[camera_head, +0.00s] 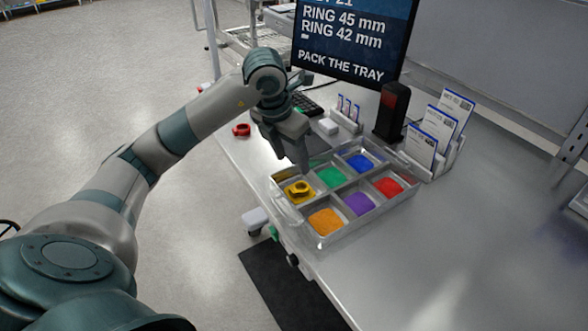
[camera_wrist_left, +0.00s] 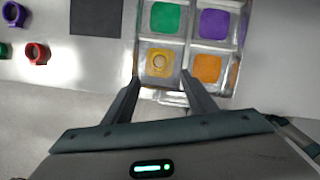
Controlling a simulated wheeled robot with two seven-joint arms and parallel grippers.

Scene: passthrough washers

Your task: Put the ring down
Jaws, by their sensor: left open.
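A yellow ring (camera_head: 299,187) lies in the yellow-lined compartment at the near left corner of the tray (camera_head: 336,240). In the left wrist view the ring (camera_wrist_left: 159,63) lies flat on the yellow pad, beyond the fingertips. My left gripper (camera_head: 303,168) is just above that compartment, pointing down. In the left wrist view its two fingers (camera_wrist_left: 160,80) are spread apart with nothing between them. My right gripper does not show.
The tray's other compartments have green, blue, red, purple and orange pads. A red ring (camera_head: 241,130) lies on the table left of the tray. A monitor (camera_head: 352,38), a dark red-fronted device (camera_head: 392,110) and card holders (camera_head: 437,130) stand behind.

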